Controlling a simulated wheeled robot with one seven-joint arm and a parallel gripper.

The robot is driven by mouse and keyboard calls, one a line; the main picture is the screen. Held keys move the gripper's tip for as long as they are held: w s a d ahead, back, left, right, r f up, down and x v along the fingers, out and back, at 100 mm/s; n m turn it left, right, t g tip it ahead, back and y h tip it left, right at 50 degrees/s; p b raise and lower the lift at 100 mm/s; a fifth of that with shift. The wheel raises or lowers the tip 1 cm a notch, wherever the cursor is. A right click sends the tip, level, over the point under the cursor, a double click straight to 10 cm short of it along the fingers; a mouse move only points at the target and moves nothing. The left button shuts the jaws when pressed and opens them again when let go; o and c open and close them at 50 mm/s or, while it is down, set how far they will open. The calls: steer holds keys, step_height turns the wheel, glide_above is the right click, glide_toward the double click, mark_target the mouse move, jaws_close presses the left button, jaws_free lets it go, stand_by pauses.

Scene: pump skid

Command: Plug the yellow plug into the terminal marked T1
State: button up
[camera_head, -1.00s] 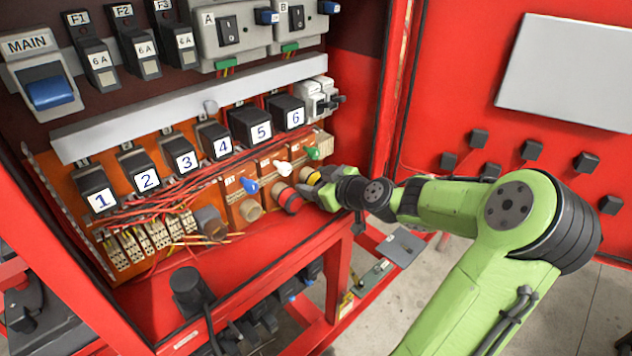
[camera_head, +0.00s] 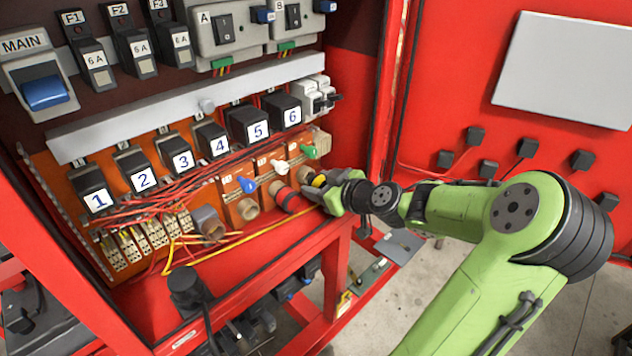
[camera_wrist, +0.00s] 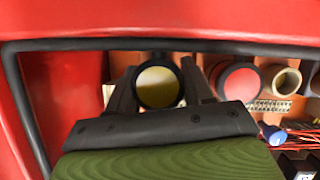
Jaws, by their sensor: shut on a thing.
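The yellow plug (camera_head: 319,181) is in the jaws of my gripper (camera_head: 327,190). In the wrist view the plug's round yellow end (camera_wrist: 158,87) sits between the two dark fingers. A yellow cable (camera_head: 250,235) runs left from it. The plug is in front of the rightmost socket (camera_head: 306,174) and appears apart from it. A red plug (camera_head: 287,198) sits in the neighbouring socket to the left, and shows right of my gripper in the wrist view (camera_wrist: 238,80). An open tan socket (camera_head: 247,208) is further left. The terminal marks are too small to read, so I cannot tell which is T1.
Levers in blue (camera_head: 247,185), white (camera_head: 280,167) and green (camera_head: 310,151) stick out above the sockets. Loose red wires (camera_head: 170,200) hang at the left. The red cabinet sill (camera_head: 270,255) lies below, and the red side wall (camera_head: 352,110) is close on the right.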

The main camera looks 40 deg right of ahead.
steer(key=shift+s, duration=1.2)
